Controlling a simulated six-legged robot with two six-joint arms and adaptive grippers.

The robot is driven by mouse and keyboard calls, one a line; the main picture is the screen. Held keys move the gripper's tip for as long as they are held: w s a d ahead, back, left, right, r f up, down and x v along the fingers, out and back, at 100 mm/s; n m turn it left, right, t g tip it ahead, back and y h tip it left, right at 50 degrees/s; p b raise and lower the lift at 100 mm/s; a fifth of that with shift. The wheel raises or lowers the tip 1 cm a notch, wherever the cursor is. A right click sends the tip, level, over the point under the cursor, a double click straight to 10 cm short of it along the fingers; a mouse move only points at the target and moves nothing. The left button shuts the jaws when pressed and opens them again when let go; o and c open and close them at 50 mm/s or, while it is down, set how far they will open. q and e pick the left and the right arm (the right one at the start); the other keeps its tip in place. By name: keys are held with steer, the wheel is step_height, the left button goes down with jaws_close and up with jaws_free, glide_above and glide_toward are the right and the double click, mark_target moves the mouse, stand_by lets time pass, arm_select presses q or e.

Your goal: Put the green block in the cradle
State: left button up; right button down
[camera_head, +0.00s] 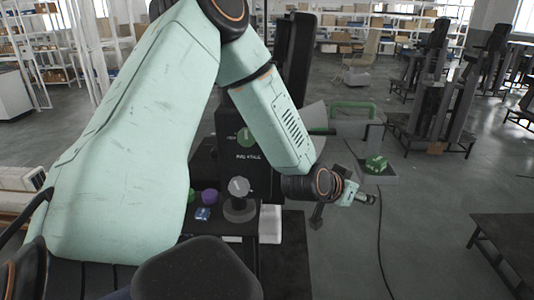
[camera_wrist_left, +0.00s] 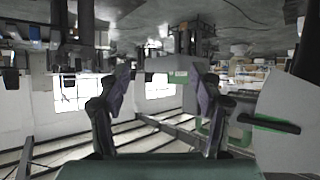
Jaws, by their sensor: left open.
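The green block (camera_head: 376,163) sits on top of a grey box-like stand (camera_head: 377,178) right of centre in the head view. My left gripper (camera_head: 362,197) is just in front of and below that stand in the picture, apart from the block. In the left wrist view, which looks upside down, my left gripper (camera_wrist_left: 166,84) has its two dark fingers spread with nothing between them. A small green patch (camera_wrist_left: 178,74) shows beyond the fingertips; I cannot tell if it is the block. I cannot make out a cradle for certain. My right gripper is not in view.
A dark console with a grey knob-like piece (camera_head: 239,198), a purple ball (camera_head: 209,196) and a white block (camera_head: 270,224) stands left of the gripper. A green rail (camera_head: 352,106) is behind the stand. A dark table (camera_head: 508,236) is at right, with open floor between.

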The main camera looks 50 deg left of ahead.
arm_select(q)
steer(key=s+d+f+g, duration=0.4)
steer(key=s+d+f, duration=0.1)
steer(key=s+f, duration=0.6)
steer(key=s+d+f+g, duration=0.1)
steer(key=s+f, duration=0.3)
steer(key=s, duration=0.5)
steer(key=s+d+f+g, duration=0.2)
steer(key=s+f+g, duration=0.2)
steer(key=s, duration=0.5)
steer(key=s+d+f+g, duration=0.2)
steer(key=s+f, duration=0.3)
steer(key=s, duration=0.4)
steer(key=shift+d+g, duration=0.25)
steer(key=shift+g, duration=0.15)
steer(key=shift+f, duration=0.1)
